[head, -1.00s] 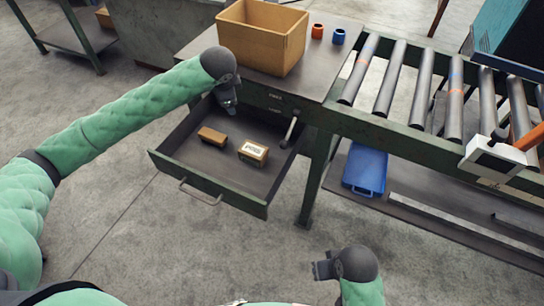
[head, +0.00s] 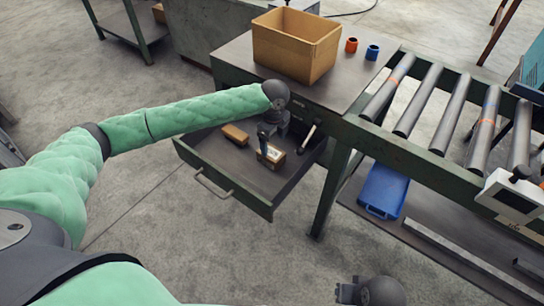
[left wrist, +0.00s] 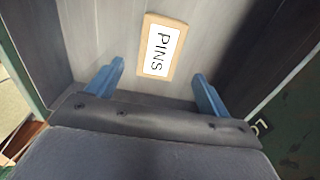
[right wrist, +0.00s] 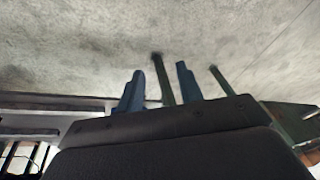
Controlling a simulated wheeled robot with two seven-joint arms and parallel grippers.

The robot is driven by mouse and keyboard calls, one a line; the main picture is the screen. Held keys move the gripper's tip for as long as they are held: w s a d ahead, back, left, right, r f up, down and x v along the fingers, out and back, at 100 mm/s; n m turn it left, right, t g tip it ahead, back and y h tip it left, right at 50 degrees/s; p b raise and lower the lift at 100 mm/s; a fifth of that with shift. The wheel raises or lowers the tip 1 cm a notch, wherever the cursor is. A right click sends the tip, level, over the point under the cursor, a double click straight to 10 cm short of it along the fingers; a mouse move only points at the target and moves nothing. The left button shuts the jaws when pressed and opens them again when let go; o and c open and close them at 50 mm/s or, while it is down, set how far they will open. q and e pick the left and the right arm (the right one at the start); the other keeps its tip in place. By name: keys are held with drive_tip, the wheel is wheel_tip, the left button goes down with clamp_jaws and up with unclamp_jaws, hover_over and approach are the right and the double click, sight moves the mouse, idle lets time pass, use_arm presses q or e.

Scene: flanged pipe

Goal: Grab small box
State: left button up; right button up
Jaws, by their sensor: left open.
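A small cardboard box with a white label (head: 272,155) lies in the open drawer. In the left wrist view the small box (left wrist: 160,47) reads "PINS" and lies beyond the fingers, between their lines, with a gap to it. A second, brown box (head: 235,135) lies to its left in the drawer. My left gripper (head: 265,141) is open and empty, pointing down above the labelled box and partly covering it. My right gripper (head: 345,292) is low at the bottom of the head view. Its fingers (right wrist: 160,88) stand apart with nothing between them.
The open drawer (head: 222,182) has walls close around the boxes and a tool with a pale handle at its right. A large open carton (head: 297,48), an orange ring (head: 351,45) and a blue ring (head: 372,52) stand on the bench above. A roller conveyor (head: 435,105) runs right.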

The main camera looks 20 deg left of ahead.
sight(271, 151)
use_arm(q)
drive_tip(key=shift+a+f+p, duration=0.15)
drive_tip(key=shift+f+p, duration=0.05)
drive_tip(key=shift+f, duration=0.5)
drive_tip(key=shift+a+f+p, duration=0.15)
drive_tip(key=shift+f+p, duration=0.05)
drive_tip(key=shift+f, duration=0.5)
drive_tip(key=f, duration=0.3)
drive_tip(key=shift+a+f+p, duration=0.2)
drive_tip(key=shift+f+p, duration=0.15)
drive_tip(key=shift+p, duration=0.05)
use_arm(e)
drive_tip(key=shift+s+d+r+g+h, duration=0.15)
drive_tip(key=shift+s+d+r, duration=0.25)
drive_tip(key=shift+d+r, duration=0.25)
drive_tip(key=shift+s+d+r+g+h, duration=0.15)
drive_tip(key=shift+s+d+r, duration=0.2)
drive_tip(key=shift+d+r, duration=0.2)
use_arm(q)
drive_tip(key=shift+c, duration=1.3)
drive_tip(key=c, duration=1)
use_arm(e)
drive_tip(key=shift+w+r, duration=0.1)
drive_tip(key=shift+w, duration=0.1)
use_arm(q)
drive_tip(key=shift+w+r, duration=0.1)
